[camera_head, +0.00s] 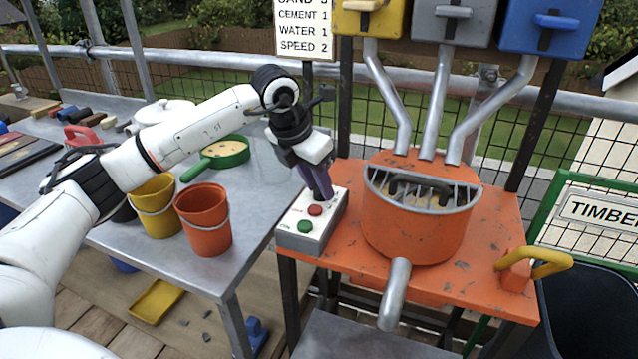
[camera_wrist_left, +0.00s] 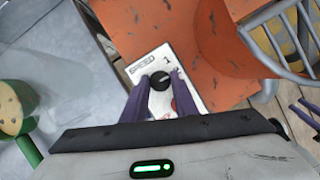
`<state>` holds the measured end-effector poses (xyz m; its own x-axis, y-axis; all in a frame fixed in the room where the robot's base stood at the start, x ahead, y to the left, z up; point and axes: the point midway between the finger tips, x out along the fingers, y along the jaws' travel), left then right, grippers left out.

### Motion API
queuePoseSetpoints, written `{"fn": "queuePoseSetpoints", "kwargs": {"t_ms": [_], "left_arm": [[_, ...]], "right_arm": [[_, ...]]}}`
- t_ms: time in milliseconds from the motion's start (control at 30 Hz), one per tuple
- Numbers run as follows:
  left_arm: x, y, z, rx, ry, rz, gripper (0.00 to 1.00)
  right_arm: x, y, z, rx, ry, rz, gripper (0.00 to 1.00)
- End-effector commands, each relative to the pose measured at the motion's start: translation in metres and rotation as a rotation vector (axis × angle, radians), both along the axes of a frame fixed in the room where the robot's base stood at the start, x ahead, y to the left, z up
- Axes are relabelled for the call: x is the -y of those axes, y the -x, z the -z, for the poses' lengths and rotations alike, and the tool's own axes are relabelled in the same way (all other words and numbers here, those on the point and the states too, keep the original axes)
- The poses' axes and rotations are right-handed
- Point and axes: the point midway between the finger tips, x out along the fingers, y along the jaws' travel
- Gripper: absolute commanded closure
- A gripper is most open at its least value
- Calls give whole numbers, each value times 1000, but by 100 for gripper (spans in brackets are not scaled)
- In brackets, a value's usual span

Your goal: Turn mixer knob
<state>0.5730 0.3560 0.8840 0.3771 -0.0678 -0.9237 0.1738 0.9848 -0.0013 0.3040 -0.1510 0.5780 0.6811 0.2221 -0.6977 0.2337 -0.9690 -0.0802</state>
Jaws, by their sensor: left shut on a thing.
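The control box (camera_head: 296,240) is pale grey with a white top, a red button (camera_head: 315,210) and a green button (camera_head: 305,227). It stands at the left end of the orange mixer bench. In the left wrist view the black round mixer knob (camera_wrist_left: 160,80) sits on the white plate beside the word SPEED and a figure 1. My left gripper (camera_head: 322,192) reaches down over the far part of the box. Its purple fingers (camera_wrist_left: 161,94) are shut on the knob, one on each side. The fingers hide the knob in the head view. I cannot tell the knob's exact setting.
The orange mixer drum (camera_head: 415,228) with its grille is close right of the box. A sign (camera_head: 305,30) reads SPEED 2. Orange (camera_head: 203,222) and yellow (camera_head: 155,205) buckets stand on the grey table. Purple finger-like parts (camera_wrist_left: 307,108), possibly my right gripper, show at the wrist view's edge.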

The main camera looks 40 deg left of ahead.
Motion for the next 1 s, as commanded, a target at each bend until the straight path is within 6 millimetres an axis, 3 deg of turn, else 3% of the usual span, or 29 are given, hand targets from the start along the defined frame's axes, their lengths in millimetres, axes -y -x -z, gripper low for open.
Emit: {"fn": "queuePoseSetpoints", "kwargs": {"t_ms": [600, 1000], "left_arm": [[-4, -3, -3, 2, 1, 551, 96], [-5, -4, -2, 2, -1, 748, 96]], "right_arm": [[1, -2, -22, 3, 6, 1, 69], [3, -1, -24, -1, 4, 8, 69]]}}
